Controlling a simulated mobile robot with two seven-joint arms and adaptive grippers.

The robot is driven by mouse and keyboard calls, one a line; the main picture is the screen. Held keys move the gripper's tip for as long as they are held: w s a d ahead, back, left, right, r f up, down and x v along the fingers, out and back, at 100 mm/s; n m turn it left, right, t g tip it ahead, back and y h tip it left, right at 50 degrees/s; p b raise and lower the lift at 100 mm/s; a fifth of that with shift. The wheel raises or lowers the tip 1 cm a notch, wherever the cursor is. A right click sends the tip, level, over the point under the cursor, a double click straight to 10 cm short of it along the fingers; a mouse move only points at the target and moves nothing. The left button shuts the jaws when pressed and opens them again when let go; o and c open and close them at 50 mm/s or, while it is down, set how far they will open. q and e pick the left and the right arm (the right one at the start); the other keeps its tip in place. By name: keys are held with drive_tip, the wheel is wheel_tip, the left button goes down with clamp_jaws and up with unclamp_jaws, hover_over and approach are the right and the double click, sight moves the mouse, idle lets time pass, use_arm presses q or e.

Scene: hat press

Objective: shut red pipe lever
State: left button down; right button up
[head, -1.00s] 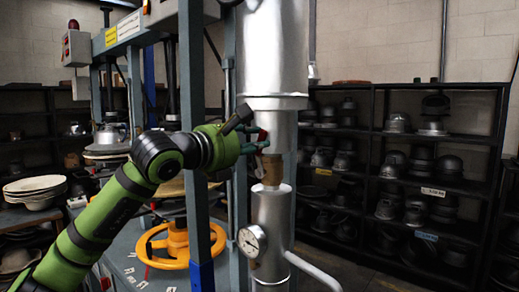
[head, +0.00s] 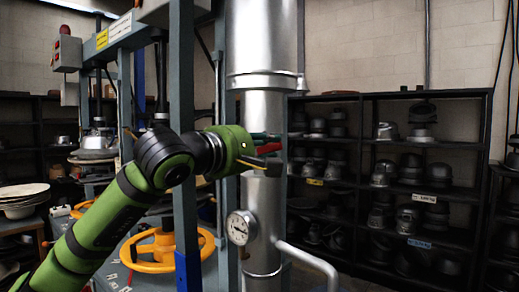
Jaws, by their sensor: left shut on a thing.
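The red pipe lever (head: 268,147) shows as a small red piece at the silver vertical pipe (head: 262,110), in the middle of the head view. My left gripper (head: 270,155) reaches in from the left at the height of the lever. Its fingers are shut on the lever and cover most of it. The pipe fitting behind the fingers is largely hidden, so I cannot tell the lever's full angle. My right gripper is out of view.
A round gauge (head: 241,228) and a bent side pipe (head: 310,262) are on the pipe below my gripper. A blue-grey press frame (head: 182,120) stands close left, with an orange handwheel (head: 160,250). A dark shelf (head: 375,95) with metal hat moulds stands behind on the right.

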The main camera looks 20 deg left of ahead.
use_arm(q)
drive_tip(key=shift+s+d+f+m+b, duration=0.1)
drive_tip(key=shift+d+f+m+b, duration=0.05)
drive_tip(key=shift+f+m+b, duration=0.55)
drive_tip(key=shift+d+f+m+b, duration=0.1)
drive_tip(key=shift+f+m+b, duration=0.25)
drive_tip(key=shift+f+m, duration=0.4)
drive_tip(key=shift+r+m, duration=0.1)
drive_tip(key=shift+m, duration=0.15)
drive_tip(key=c, duration=1)
unclamp_jaws()
drive_tip(key=v, duration=1.2)
